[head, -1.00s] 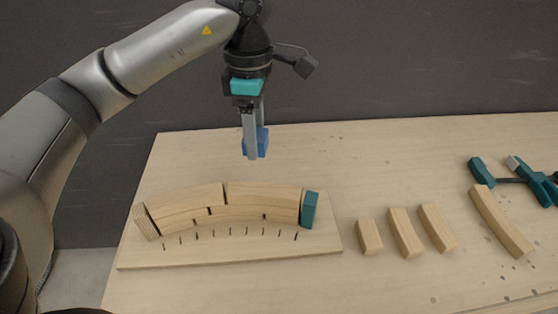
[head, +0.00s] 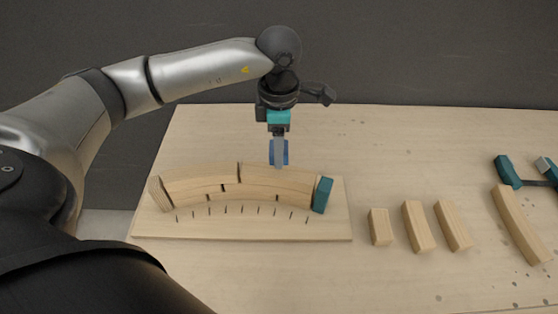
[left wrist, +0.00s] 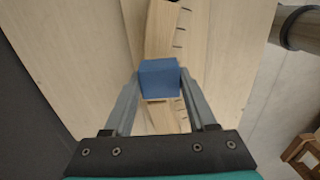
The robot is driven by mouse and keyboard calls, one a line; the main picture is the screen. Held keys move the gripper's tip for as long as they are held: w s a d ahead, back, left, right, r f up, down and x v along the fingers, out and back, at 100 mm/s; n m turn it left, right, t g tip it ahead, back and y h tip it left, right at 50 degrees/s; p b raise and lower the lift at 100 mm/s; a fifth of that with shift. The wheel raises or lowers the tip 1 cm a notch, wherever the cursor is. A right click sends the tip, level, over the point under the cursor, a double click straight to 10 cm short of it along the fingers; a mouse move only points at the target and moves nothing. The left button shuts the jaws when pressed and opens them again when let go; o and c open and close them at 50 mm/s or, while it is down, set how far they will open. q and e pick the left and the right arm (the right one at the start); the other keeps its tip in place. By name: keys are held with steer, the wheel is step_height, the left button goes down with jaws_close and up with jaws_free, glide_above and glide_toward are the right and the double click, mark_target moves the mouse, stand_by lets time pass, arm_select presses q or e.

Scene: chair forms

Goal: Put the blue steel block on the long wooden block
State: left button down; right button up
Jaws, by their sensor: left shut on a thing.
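My left gripper (head: 279,164) points down and is shut on the blue steel block (head: 286,152). The block also shows between the fingers in the left wrist view (left wrist: 158,80). It is held at the back edge of a curved row of pale wooden blocks, by the right-hand long wooden block (head: 275,183). In the left wrist view this wood shows on both sides of the blue block; I cannot tell whether they touch. A second long wooden block (head: 200,186) forms the left part of the row. My right gripper is not in view.
The row stands on a thin wooden base board (head: 240,228) with short dark marks. A teal block (head: 322,195) stands at its right end. Several loose wooden blocks (head: 418,228) and a teal clamp (head: 508,172) lie at the right. The table behind the row is clear.

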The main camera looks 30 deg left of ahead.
mark_target(279, 173)
arm_select(q)
steer(key=shift+w+f, duration=0.1)
steer(key=shift+f, duration=2.4)
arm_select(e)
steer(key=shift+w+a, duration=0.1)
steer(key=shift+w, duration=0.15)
arm_select(q)
steer(key=shift+f, duration=0.15)
steer(key=shift+c, duration=1)
jaws_free()
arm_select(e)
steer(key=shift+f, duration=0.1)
arm_select(q)
steer(key=shift+r, duration=0.45)
step_height(279, 173, up, 12)
steer(key=shift+f, duration=0.25)
